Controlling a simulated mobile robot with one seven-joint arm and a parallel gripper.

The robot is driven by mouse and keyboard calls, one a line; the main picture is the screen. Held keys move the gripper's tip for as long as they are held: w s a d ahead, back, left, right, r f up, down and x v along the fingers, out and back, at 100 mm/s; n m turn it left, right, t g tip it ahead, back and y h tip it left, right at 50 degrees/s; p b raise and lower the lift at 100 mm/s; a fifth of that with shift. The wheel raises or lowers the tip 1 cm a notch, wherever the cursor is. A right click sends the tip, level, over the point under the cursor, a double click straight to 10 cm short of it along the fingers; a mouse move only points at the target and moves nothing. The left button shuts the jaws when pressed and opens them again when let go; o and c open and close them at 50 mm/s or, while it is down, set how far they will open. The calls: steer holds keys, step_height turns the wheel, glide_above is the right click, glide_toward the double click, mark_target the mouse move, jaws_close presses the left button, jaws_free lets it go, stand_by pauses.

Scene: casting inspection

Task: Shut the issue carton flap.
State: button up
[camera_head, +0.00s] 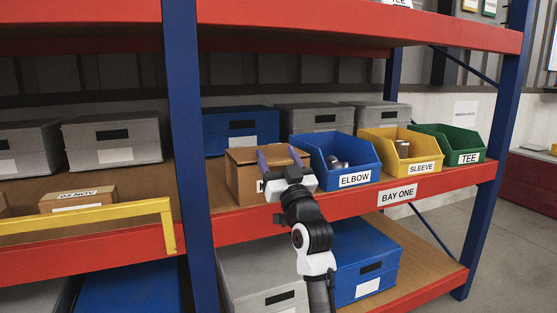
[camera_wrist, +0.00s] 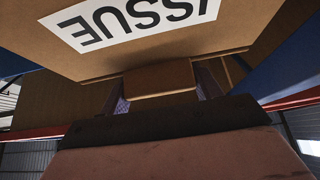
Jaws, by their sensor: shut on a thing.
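The issue carton (camera_head: 240,187) is a brown box on the middle shelf, left of the blue ELBOW bin. Its top (camera_head: 250,155) looks roughly level in the head view; whether the flap lies fully flat is hard to tell. My gripper (camera_head: 283,156) is at the carton's right front, its purple fingers reaching over the top edge and hiding part of the front. In the wrist view the white ISSUE label (camera_wrist: 135,20) shows upside down on a brown panel. My fingers (camera_wrist: 162,90) are shut on a brown cardboard tab (camera_wrist: 160,79) beside that panel.
The blue ELBOW bin (camera_head: 355,179) stands close to the carton's right, with yellow SLEEVE (camera_head: 412,170) and green TEE (camera_head: 469,159) bins beyond. A blue rack post (camera_head: 192,150) is at the left. A blue box (camera_head: 240,130) stands behind the carton.

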steer(key=shift+w+f, duration=0.2)
steer(key=shift+f, duration=0.1)
steer(key=o, duration=1.4)
steer(key=shift+s, duration=0.1)
